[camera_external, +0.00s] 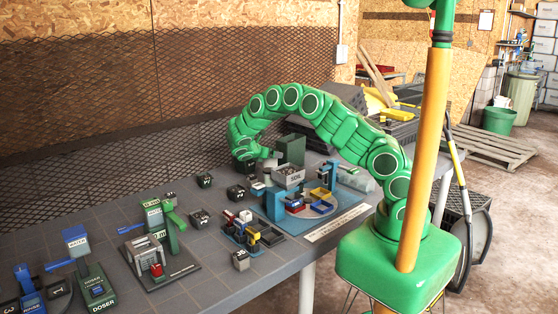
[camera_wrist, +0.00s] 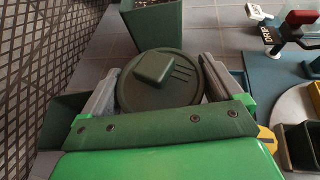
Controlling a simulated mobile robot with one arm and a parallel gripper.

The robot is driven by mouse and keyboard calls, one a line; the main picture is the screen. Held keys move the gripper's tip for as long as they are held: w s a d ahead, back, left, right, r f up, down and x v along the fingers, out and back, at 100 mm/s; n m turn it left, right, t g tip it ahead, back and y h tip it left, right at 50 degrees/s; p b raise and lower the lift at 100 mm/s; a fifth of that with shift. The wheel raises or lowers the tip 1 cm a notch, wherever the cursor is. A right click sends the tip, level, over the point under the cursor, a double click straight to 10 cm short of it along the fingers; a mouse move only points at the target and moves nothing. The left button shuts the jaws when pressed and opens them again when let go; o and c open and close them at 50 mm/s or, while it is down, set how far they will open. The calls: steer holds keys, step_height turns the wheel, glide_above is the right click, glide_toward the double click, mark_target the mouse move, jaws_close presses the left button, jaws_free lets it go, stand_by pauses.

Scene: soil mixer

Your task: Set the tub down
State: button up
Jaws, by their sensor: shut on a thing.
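A round dark green thing with a raised block and short ridges on top, which looks like the tub (camera_wrist: 158,82), sits between my two grey fingers in the wrist view. My gripper (camera_wrist: 158,88) is shut on it, one finger on each side. The tub's underside is hidden, so I cannot tell whether it touches the table. In the external view my gripper (camera_external: 262,156) is low over the back of the grey table (camera_external: 215,262), left of a tall dark green bin (camera_external: 292,149). The tub is too small there to make out clearly.
An open green container of soil (camera_wrist: 155,22) stands just beyond the tub. The grey SOIL hopper (camera_external: 288,177) and blue stand (camera_external: 276,205) are close to the gripper's right. Several dark labelled cubes (camera_external: 236,192) lie around.

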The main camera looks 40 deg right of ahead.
mark_target(267, 164)
steer(key=shift+w+d+f, duration=0.15)
steer(key=shift+w+f, duration=1.35)
steer(key=shift+f, duration=1.8)
steer(key=shift+f, duration=0.1)
steer(key=o, duration=0.7)
